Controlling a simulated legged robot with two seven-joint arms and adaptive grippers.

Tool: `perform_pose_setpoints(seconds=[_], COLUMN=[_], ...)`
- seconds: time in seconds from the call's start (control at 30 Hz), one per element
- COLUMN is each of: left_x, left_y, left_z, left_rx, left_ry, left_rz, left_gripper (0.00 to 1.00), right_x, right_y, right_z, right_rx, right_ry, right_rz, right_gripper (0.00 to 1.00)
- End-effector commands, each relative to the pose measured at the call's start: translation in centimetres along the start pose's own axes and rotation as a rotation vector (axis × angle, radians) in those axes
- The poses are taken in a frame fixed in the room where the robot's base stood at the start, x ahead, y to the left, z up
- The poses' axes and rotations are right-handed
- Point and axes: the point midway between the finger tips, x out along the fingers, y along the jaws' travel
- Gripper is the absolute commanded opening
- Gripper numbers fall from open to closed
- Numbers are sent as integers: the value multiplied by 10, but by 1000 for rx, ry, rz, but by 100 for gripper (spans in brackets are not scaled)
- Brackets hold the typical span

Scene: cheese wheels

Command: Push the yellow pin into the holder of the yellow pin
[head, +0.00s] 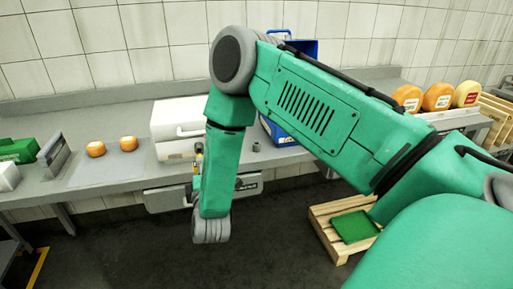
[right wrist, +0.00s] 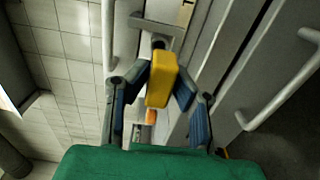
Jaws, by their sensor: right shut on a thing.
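The yellow pin (right wrist: 162,78) shows as a yellow block in the right wrist view. My right gripper (right wrist: 163,84) is shut on it, with one blue-grey finger on each side. In the head view my right gripper (head: 197,166) is mostly hidden behind my forearm, in front of the counter's edge by the white machine. A grey bracket (right wrist: 155,25) with a dark round part lies just beyond the pin's far end and may be the holder. I cannot tell whether the pin touches it or is inside it. My left gripper is not in view.
The white machine (head: 177,130) stands on the grey counter. Two small cheeses (head: 96,149) lie to its left, and a blue crate (head: 282,128) is to its right. Handles (right wrist: 285,90) stick out near my right gripper. A wooden pallet (head: 322,222) lies on the floor.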

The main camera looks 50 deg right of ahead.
Motion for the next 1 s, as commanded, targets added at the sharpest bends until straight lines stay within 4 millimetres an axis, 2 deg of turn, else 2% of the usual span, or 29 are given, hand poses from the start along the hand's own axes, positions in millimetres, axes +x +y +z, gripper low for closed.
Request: perform_pose_setpoints(seconds=[0.53,1.0], left_x=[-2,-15], left_y=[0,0], left_z=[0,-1], left_rx=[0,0], left_ry=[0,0], left_rz=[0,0], left_gripper=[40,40], right_x=[-5,-33], right_y=[0,0], right_z=[0,0], right_rx=[-1,-2], right_ry=[0,0], right_rz=[-1,0], right_gripper=[0,0])
